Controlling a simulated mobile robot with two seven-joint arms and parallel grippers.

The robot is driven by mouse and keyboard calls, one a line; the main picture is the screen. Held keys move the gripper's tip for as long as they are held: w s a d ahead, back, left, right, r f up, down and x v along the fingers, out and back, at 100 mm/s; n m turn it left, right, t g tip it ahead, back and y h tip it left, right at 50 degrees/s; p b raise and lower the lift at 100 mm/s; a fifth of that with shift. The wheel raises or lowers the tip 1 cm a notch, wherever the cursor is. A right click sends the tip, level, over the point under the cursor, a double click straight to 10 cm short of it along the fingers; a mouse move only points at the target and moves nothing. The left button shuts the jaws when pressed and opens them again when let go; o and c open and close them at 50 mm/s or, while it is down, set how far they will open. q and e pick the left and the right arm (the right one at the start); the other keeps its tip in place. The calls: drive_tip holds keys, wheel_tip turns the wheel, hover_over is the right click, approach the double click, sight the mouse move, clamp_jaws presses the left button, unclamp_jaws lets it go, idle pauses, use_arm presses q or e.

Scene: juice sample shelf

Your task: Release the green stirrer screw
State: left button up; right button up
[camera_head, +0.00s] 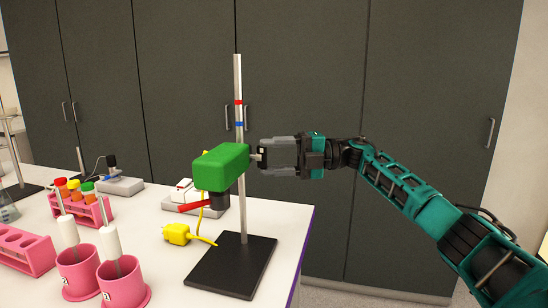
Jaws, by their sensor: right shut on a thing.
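The green stirrer (221,166) is a green box mounted on an upright metal rod (239,80) that rises from a black base plate (232,266). My right gripper (264,157) comes in from the right and is shut on the screw, which is partly hidden by the fingers. A dark part hangs under the green box, with a red piece (196,207) beside it. My left gripper is not in view.
A yellow plug (177,234) with a cord lies left of the base. Pink holders (77,275) with white-handled rods stand at the front left. A pink rack (94,211) holds capped tubes. Dark cabinets (300,60) stand behind. The table's right edge is close to the base.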

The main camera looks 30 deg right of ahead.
drive_tip(key=shift+r, duration=0.15)
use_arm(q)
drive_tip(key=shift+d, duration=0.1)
use_arm(e)
drive_tip(key=o, duration=1)
drive_tip(key=shift+o, duration=0.2)
use_arm(q)
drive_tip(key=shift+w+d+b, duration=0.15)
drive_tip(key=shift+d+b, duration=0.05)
drive_tip(key=shift+b, duration=0.3)
use_arm(e)
drive_tip(key=v, duration=1.3)
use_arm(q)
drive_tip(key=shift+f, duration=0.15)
